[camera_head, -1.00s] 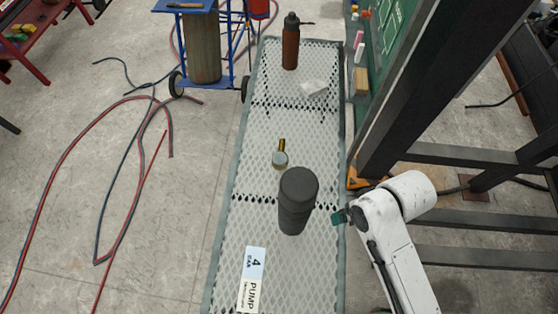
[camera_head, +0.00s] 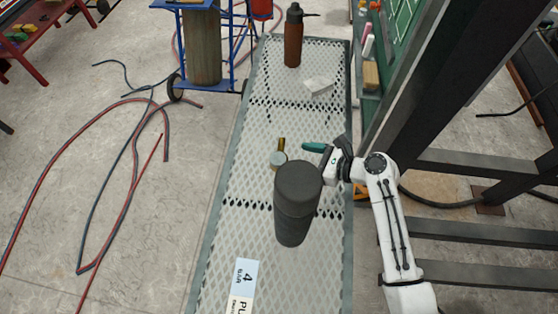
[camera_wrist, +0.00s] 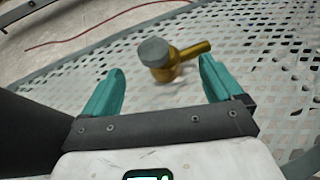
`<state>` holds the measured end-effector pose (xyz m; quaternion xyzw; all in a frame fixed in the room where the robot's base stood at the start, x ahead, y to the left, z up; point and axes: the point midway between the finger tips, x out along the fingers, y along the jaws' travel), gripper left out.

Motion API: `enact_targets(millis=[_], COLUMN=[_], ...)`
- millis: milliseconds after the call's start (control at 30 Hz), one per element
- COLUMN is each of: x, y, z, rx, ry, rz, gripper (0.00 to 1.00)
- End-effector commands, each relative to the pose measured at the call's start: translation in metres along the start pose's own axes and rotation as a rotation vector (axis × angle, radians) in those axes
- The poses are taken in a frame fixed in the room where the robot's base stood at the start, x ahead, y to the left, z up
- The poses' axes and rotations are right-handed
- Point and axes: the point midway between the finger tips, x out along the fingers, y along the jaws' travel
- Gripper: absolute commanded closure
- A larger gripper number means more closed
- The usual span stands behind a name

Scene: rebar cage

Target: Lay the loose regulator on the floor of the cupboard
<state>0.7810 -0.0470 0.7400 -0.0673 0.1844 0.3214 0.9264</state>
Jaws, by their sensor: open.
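The regulator (camera_head: 279,158), a small brass body with a grey round cap, sits on the perforated metal bench top, left of the gripper in the head view. In the wrist view the regulator (camera_wrist: 160,60) lies just beyond and between the two teal fingertips, with its brass stem pointing right. My gripper (camera_head: 318,148) is open and empty; in the wrist view its fingers (camera_wrist: 160,78) are spread wide, one on each side of the regulator, and do not visibly touch it. I cannot make out a cupboard for certain in either view.
A dark cylinder (camera_head: 297,205) stands close in front of the regulator. Dark steel posts (camera_head: 440,90) stand to the right. Hoses lie on the floor at left.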

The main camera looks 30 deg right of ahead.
Motion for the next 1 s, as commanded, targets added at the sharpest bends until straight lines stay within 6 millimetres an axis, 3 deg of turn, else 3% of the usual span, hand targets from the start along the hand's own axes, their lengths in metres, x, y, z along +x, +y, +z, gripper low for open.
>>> enact_targets(millis=[300, 533, 800, 1000], x=[0.045, 0.061, 0.098, 0.105], y=[0.0, 0.001, 0.002, 0.001], z=[0.001, 0.0, -0.001, 0.0], rx=[0.009, 0.008, 0.007, 0.007], ry=[-0.004, -0.003, -0.003, -0.002], rz=[0.0, 0.001, 0.001, -0.001], gripper=[0.07, 0.07, 0.07, 0.07])
